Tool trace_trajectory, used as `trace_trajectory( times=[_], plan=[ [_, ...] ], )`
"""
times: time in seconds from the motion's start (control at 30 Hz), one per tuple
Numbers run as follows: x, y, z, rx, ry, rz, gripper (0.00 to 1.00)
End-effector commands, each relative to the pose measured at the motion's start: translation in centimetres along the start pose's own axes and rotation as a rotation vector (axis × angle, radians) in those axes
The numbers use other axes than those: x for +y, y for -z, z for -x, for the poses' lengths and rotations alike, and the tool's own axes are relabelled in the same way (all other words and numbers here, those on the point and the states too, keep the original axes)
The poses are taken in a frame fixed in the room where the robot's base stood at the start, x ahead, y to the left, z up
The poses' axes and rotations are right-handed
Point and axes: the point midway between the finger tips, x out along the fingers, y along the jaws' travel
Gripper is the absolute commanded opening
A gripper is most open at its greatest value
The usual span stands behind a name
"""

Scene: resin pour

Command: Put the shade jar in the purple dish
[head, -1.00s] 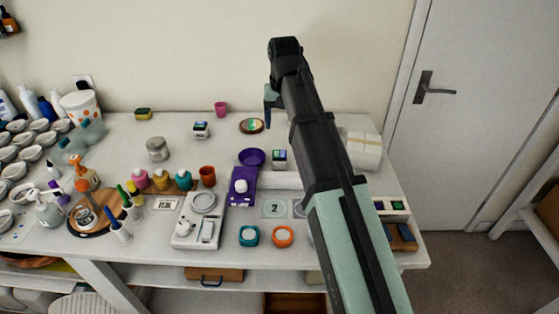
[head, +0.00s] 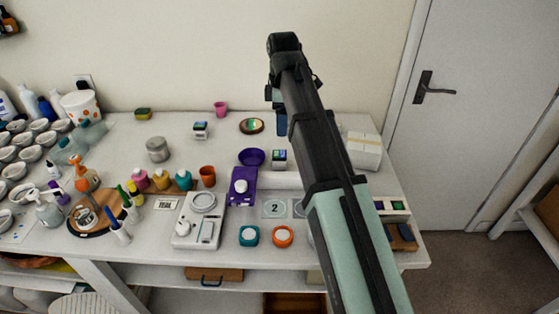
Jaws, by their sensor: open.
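The purple dish (head: 251,157) sits mid-table and looks empty. A small jar with a dark, coloured top and pale front (head: 279,159) stands just right of it, apart from the dish. A similar small jar (head: 200,130) stands farther back to the left. Either could be the shade jar; I cannot read the labels. My gripper (head: 280,122) is open, above the back of the table, up and to the right of the dish. It is mostly hidden by my own arm, and nothing shows held in it.
A round wooden coaster with a shiny disc (head: 251,126) lies behind the dish. A purple stand (head: 241,187) is in front of it. An orange-brown cup (head: 207,176), a white scale (head: 199,220) and a grey tin (head: 157,149) are to the left. A white box (head: 362,150) is at right.

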Motion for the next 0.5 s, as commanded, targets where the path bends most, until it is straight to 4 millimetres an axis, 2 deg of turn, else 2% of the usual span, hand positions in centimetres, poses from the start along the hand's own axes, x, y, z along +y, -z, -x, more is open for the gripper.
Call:
trace_trajectory(
  times=[0.17, 0.5],
  plan=[
    [-0.1, 0.0, -1.4, 0.000, 0.001, 0.025, 0.77],
    [-0.1, 0.0, -6.6, 0.000, 0.001, 0.023, 0.77]
  ],
)
